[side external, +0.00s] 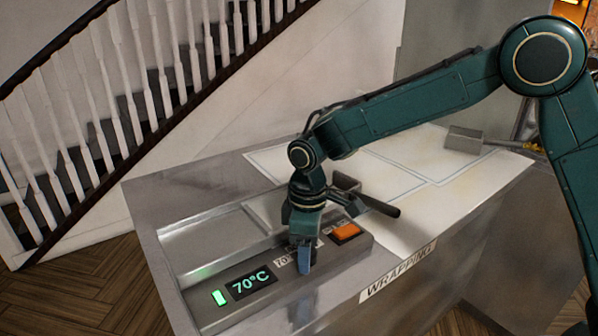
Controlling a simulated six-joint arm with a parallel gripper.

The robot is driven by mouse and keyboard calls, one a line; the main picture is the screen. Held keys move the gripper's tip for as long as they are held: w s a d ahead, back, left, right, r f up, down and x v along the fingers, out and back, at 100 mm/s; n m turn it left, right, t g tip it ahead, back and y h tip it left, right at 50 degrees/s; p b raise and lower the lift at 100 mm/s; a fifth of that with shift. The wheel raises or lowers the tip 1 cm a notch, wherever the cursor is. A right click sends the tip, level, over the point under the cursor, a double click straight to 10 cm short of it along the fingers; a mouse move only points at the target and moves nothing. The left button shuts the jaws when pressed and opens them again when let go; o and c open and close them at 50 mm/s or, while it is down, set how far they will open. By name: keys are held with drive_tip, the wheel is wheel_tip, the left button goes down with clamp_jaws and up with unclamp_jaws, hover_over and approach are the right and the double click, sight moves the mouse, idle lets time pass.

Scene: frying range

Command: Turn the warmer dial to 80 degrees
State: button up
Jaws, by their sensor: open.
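The warmer's control panel (266,303) is along the front edge of the metal counter. Its display (251,283) reads 70°C in green. My gripper (305,266) points down over the panel, to the right of the display. I cannot see the dial; the gripper covers the spot between the display and the orange switch (346,232). The jaws are open, seen nearly edge-on, and I cannot tell whether they are around a dial or touching it. A partly covered label (284,262) shows beside the fingers.
A lit green indicator (219,298) is left of the display. A dark-handled tool (380,207) lies behind the gripper, its handle pointing right. A recessed metal tray (205,238) is at the left.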

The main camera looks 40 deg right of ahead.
drive_tip(key=shift+c, duration=0.5)
drive_tip(key=c, duration=0.9)
drive_tip(key=shift+m, duration=0.3)
drive_tip(key=m, duration=1)
drive_tip(key=o, duration=1)
